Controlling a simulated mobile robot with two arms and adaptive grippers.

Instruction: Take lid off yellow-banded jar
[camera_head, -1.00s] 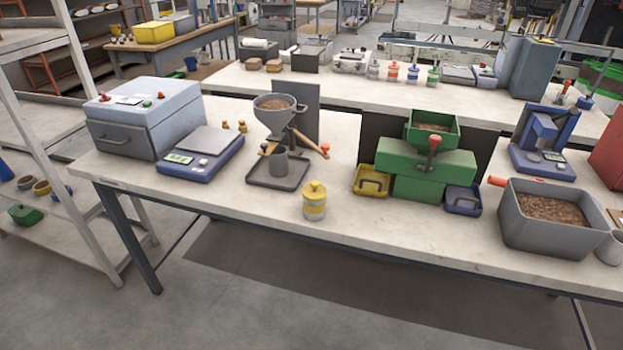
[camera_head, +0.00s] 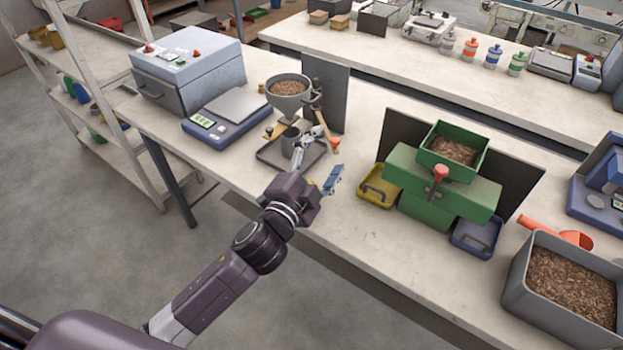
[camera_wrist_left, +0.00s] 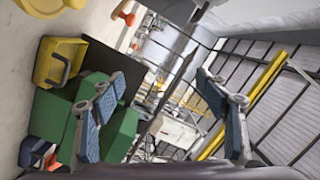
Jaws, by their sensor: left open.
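The small yellow-lidded jar cannot be made out for certain in the head view. My left gripper and wrist cover the table spot just right of the grey funnel stand, with only a small yellow patch showing beside the wrist. My left gripper (camera_head: 318,165) is open over the table's front part, between the funnel stand and the yellow tray. Its two blue-padded fingers are spread wide in the left wrist view (camera_wrist_left: 167,130), with nothing held between them. My right gripper is in neither view.
The grey funnel stand (camera_head: 288,88) is close behind my left gripper. A yellow tray (camera_head: 376,194) and the green machine (camera_head: 440,190) stand to its right. A blue scale (camera_head: 202,134) and grey box (camera_head: 187,70) are to the left.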

